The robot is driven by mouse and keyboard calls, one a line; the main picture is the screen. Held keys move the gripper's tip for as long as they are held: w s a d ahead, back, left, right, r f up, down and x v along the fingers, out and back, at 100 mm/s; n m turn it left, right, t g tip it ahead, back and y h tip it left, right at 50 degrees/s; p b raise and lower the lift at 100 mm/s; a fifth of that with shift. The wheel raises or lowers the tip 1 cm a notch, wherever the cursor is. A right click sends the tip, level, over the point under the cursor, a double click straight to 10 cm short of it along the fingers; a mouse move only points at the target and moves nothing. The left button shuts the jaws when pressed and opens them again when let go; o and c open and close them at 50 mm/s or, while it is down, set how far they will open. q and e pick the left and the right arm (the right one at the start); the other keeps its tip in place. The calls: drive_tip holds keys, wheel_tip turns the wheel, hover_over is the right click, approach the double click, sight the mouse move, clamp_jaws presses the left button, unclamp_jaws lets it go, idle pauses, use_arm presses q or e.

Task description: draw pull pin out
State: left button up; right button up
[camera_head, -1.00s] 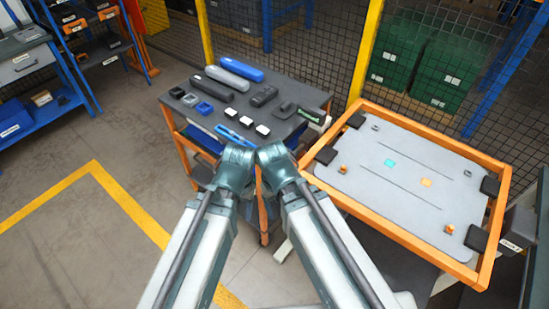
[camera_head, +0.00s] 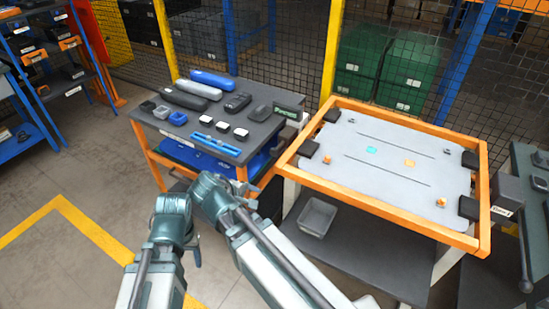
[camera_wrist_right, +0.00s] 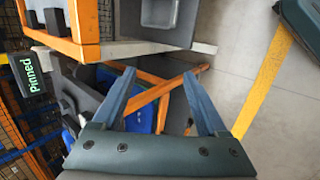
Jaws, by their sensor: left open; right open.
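I cannot single out the pull pin in either view. A small dark display reads "Pinned" in green in the right wrist view (camera_wrist_right: 32,75); the same display (camera_head: 288,112) stands at the right edge of the tool table in the head view. An orange-framed grey board (camera_head: 390,130) lies right of the table, with small orange knobs on it. My right gripper (camera_wrist_right: 160,75) has its two blue fingers spread, with nothing between them, above the floor and table legs. My left gripper (camera_head: 195,252) shows only as a small part below the arm joints, holding nothing visible.
The dark tool table (camera_head: 205,115) carries blue and black tools, small blocks and a blue bar (camera_head: 215,144). A grey bin (camera_head: 318,216) sits on the shelf under the board. A mesh fence with yellow and blue posts closes the back. Floor at left is clear.

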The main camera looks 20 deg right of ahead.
use_arm(q)
wheel_tip(320, 180, down, 19)
drive_tip(key=b, duration=1.7)
drive_tip(key=shift+r, duration=0.2)
use_arm(e)
drive_tip(key=w+d+n+t+h, duration=0.3)
drive_tip(key=w+n, duration=0.1)
drive_tip(key=w, duration=0.1)
drive_tip(key=w+d+f+n+t+h, duration=0.1)
drive_tip(key=w+d+n+t+h, duration=0.2)
drive_tip(key=w+n+t+h, duration=0.1)
drive_tip(key=w+n, duration=0.1)
drive_tip(key=w, duration=0.1)
drive_tip(key=shift+w+d+t+h, duration=0.25)
drive_tip(key=shift+w+t+h, duration=0.05)
